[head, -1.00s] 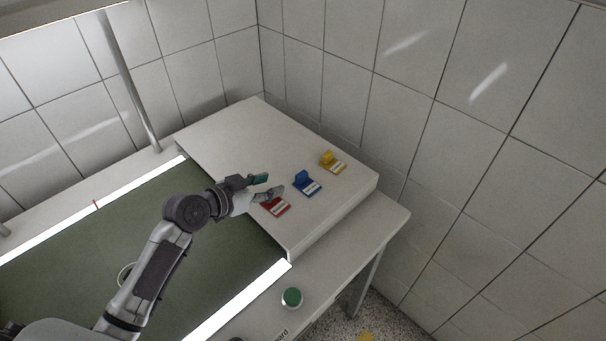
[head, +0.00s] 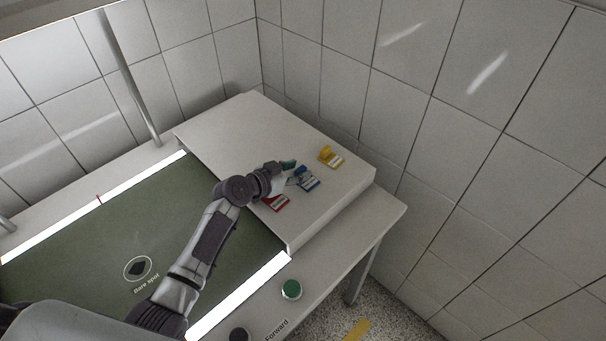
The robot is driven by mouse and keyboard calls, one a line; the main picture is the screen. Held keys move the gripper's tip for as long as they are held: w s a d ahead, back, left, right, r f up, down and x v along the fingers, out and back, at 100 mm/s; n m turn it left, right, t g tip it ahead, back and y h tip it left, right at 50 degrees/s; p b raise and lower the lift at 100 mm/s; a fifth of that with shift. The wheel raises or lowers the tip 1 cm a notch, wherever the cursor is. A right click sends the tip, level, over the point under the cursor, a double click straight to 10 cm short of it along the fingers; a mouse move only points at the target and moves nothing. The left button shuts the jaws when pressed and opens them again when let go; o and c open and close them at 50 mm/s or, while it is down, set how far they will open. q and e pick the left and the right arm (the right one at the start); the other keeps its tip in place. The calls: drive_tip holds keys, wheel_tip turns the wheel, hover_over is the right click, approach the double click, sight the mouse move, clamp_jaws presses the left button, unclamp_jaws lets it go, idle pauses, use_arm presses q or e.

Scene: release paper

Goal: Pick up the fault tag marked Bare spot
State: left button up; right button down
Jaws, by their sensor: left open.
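Three fault tags lie on the white raised shelf: a red one (head: 278,203), a blue one (head: 309,181) and a yellow one (head: 332,157). Each has a white label strip, too small to read, so I cannot tell which is marked Bare spot. My left gripper (head: 292,173) is open, its fingertips close to the blue tag's upright part. I cannot tell whether they touch it. My left wrist partly hides the red tag. My right gripper is out of view.
The white shelf (head: 235,125) is otherwise clear. A green button (head: 291,289) and a dark button (head: 239,335) near "Forward" sit on the front edge. Tiled walls stand behind and right.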

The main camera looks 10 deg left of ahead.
use_arm(q)
clamp_jaws()
